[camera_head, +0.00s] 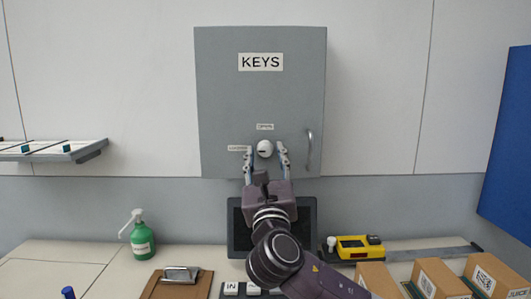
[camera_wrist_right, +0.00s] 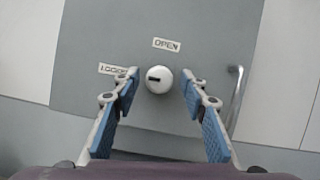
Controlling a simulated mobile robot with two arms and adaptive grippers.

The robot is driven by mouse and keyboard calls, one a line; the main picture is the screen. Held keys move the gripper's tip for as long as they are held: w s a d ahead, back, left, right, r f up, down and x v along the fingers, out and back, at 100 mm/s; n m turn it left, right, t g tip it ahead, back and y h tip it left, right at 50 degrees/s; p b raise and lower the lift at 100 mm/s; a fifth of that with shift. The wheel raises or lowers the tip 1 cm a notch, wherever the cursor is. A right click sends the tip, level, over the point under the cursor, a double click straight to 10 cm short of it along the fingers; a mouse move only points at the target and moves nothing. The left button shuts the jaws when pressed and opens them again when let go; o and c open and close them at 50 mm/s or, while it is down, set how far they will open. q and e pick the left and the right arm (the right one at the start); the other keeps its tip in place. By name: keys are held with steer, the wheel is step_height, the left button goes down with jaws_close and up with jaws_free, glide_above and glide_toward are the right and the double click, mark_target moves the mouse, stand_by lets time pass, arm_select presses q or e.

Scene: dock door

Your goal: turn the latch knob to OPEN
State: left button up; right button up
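The white latch knob (camera_head: 265,149) is on the grey key cabinet (camera_head: 225,95), below the OPEN label (camera_head: 265,127) and right of the LOCKED label (camera_head: 239,148). In the right wrist view the knob (camera_wrist_right: 159,79) has a dark slot lying nearly level, its left end towards LOCKED (camera_wrist_right: 113,69); OPEN (camera_wrist_right: 166,45) is above. My right gripper (camera_head: 265,150) is open, one finger on each side of the knob. In the wrist view clear gaps show between the knob and both blue-padded fingers (camera_wrist_right: 160,95). My left gripper is not in view.
A vertical handle (camera_head: 309,149) is right of the knob on the cabinet. Below are a dark screen (camera_head: 308,232), a green pump bottle (camera_head: 142,240), a clipboard (camera_head: 165,287), a yellow tool (camera_head: 360,247) and several boxes (camera_head: 440,280). A shelf (camera_head: 75,150) is at left.

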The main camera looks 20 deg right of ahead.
steer(key=shift+w, duration=0.1)
steer(key=c, duration=0.8)
jaws_close()
